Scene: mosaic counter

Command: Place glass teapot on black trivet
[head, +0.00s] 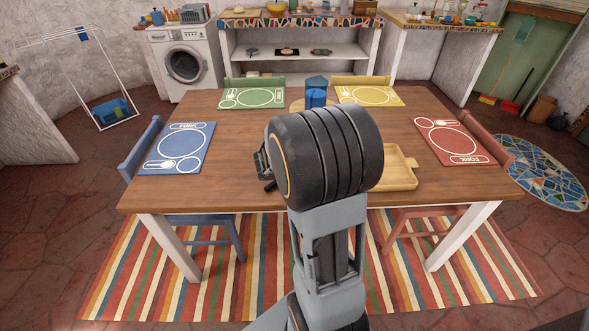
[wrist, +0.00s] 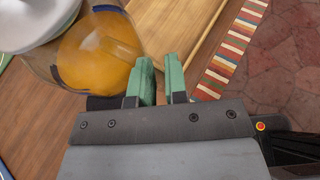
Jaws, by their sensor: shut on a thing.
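The glass teapot (wrist: 97,50) fills the upper left of the wrist view. It is clear, with amber-orange contents and a white lid (wrist: 32,22). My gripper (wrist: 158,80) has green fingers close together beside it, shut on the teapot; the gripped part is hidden. In the head view my arm hides the teapot and most of the gripper. I cannot pick out the black trivet with certainty; small dark items (head: 287,51) lie on the back shelf, too small to tell.
A wooden tray (head: 402,167) is on the dining table (head: 235,191), right of my arm. Blue (head: 178,165), green, yellow and red placemats lie around it. A blue container (head: 316,93) stands near the back. Chairs surround the table; the rear counter (head: 300,17) holds several items.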

